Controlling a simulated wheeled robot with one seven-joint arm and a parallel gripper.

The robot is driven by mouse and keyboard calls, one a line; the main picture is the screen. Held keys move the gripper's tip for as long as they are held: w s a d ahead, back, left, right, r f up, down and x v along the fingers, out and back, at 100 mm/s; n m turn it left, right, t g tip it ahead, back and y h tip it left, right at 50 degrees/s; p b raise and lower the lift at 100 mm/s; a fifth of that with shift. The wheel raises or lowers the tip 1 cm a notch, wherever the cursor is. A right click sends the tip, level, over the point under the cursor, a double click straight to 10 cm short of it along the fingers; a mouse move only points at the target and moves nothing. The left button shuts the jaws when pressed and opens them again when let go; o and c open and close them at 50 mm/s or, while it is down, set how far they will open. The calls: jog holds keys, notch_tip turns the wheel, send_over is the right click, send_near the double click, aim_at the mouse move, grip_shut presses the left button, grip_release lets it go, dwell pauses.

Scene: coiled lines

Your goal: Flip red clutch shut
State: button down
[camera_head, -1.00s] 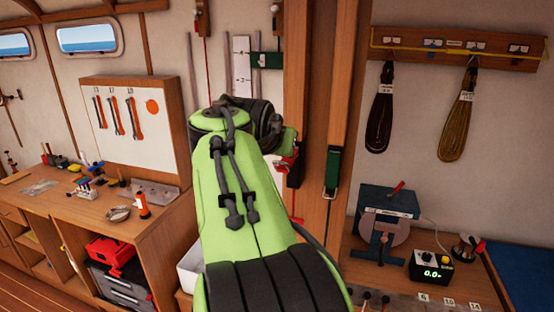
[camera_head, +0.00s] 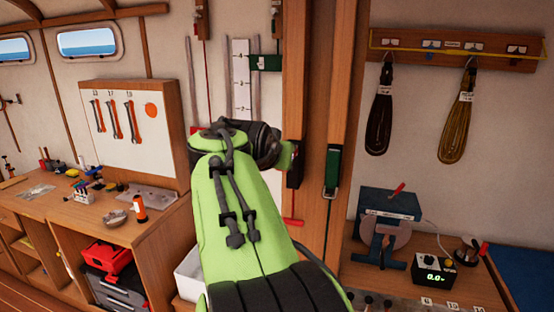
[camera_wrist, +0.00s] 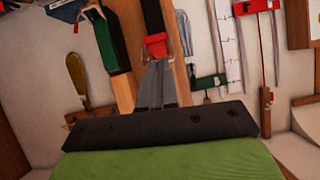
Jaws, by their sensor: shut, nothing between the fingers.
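The red clutch (camera_wrist: 155,45) shows in the wrist view as a red block, with a dark body (camera_wrist: 152,14) beyond it on a wooden post. My gripper (camera_wrist: 157,72) is shut and empty, its fingertips right at the red block. I cannot tell whether they touch it. In the head view, my green and black wrist stands before the left post and hides the fingers. A dark clutch body (camera_head: 294,172) shows just right of it. The lever's angle cannot be made out.
A green clutch (camera_head: 332,170) with a metal handle is on the neighbouring post; it also shows in the wrist view (camera_wrist: 110,42). A red bar (camera_head: 293,221) shows lower down. Coiled lines (camera_head: 380,108) hang at right. A workbench (camera_head: 60,210) stands at left.

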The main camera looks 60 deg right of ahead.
jog(key=shift+f+b, duration=0.3)
jog(key=shift+b, duration=0.15)
